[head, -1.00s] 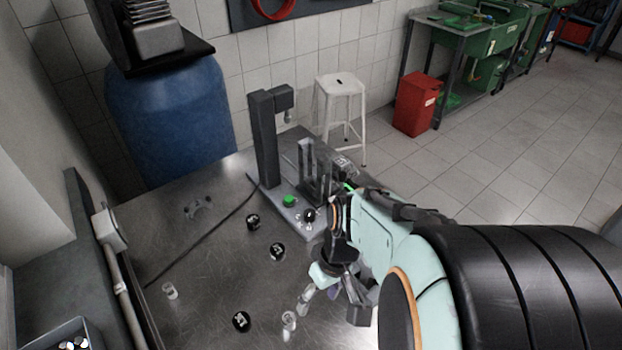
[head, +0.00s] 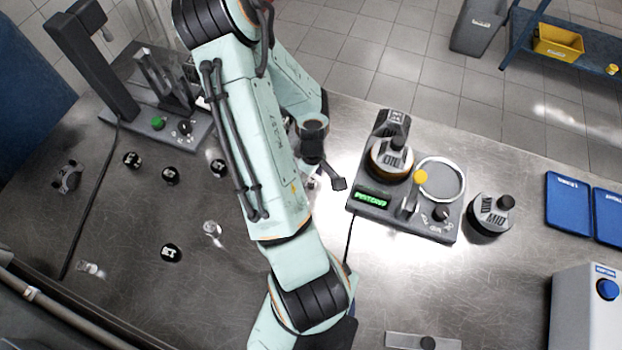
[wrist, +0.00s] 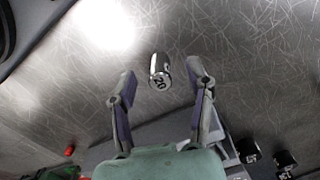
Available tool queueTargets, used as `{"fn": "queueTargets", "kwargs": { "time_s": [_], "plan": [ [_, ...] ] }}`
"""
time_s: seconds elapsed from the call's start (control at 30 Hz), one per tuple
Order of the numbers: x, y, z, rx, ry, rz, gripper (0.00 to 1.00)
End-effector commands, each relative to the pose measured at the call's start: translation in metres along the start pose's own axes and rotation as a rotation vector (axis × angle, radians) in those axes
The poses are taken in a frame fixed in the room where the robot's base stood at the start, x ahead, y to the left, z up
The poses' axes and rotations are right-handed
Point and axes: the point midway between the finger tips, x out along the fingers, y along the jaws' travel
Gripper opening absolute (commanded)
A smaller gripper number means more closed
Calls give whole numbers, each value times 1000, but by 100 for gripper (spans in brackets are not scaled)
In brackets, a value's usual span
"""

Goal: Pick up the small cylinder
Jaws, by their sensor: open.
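A small silver cylinder (wrist: 160,66) with a dark label lies on the metal table in the wrist view. It shows between my gripper's (wrist: 160,72) two spread fingers, near their tips, with a gap on each side. The fingers are open and empty. In the head view my arm covers most of the gripper, and I cannot make out this cylinder there. Another small silvery cylinder (head: 212,229) stands left of my arm, and one more (head: 88,268) is at the far left. Several black labelled cylinders, one in front (head: 172,253), stand on the table.
A grey press stand (head: 95,65) with a green button is at the back left. Right of my arm are a tester (head: 372,200) with a green display, a dark labelled weight (head: 490,216) and blue trays (head: 568,203). A cable crosses the table at left.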

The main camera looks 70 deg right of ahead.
Motion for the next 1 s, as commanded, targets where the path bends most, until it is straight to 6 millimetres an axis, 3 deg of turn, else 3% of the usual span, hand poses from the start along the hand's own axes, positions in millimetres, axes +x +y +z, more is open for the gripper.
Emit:
{"fn": "queueTargets", "kwargs": {
  "time_s": [0.27,0.43,0.47,0.83,1.0],
  "plan": [
    [2,0,0,0,1,0,52],
    [2,0,0,0,0,0,2],
    [2,0,0,0,0,0,0],
    [1,0,0,0,1,0,0],
    [-12,0,-1,-1,3,3,0]
  ]
}}
